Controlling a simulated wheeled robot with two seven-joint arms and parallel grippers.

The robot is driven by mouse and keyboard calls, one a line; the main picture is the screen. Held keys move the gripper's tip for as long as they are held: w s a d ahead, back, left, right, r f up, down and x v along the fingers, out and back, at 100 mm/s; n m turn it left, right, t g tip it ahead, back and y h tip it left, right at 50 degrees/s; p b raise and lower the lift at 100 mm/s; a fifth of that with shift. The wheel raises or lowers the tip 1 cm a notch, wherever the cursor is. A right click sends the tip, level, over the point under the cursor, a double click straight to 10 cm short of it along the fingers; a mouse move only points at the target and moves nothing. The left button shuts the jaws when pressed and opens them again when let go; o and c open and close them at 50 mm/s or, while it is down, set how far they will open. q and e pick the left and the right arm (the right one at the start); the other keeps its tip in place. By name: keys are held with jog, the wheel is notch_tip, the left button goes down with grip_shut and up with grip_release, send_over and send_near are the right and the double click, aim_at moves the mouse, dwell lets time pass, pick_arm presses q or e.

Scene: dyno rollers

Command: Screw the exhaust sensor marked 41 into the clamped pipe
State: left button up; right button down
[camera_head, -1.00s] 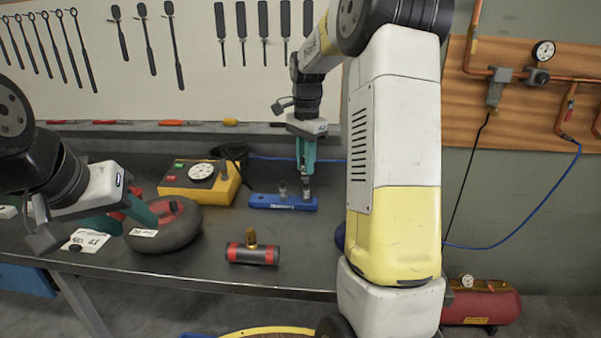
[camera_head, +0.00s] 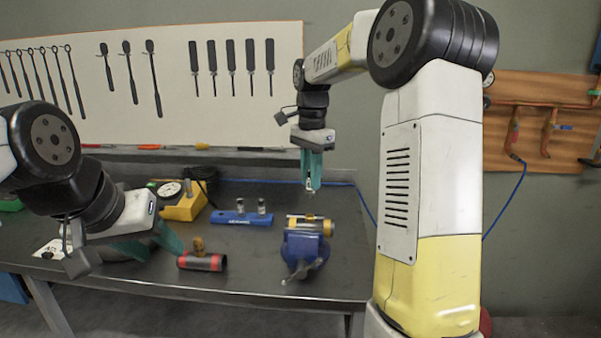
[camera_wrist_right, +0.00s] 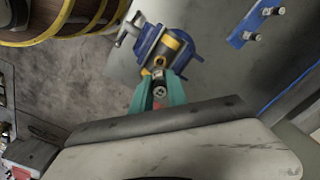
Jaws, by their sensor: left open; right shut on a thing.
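My right gripper (camera_head: 311,172) is shut on a small metal sensor (camera_wrist_right: 160,87), held above the clamped pipe. Its mark is too small to read. The yellow-banded pipe (camera_head: 310,225) lies across the blue vise (camera_head: 301,250) on the bench; the pipe also shows in the right wrist view (camera_wrist_right: 171,42), just beyond the sensor. In the head view a gap is visible between sensor and pipe. A blue rack (camera_head: 233,219) to the left of the vise holds two sensors (camera_head: 262,206). My left gripper (camera_head: 155,245) is open and empty over the left bench.
A dark cylinder with red bands (camera_head: 203,263) and a brass fitting lies near the bench front. A yellow gauge box (camera_head: 183,207) stands behind it. A dark round object (camera_head: 118,254) is partly hidden by my left gripper. The bench right of the rack's back is clear.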

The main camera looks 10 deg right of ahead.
aim_at(310, 193)
jog(key=shift+f, duration=2.25)
jog(key=shift+f, duration=0.8)
dwell(0.4)
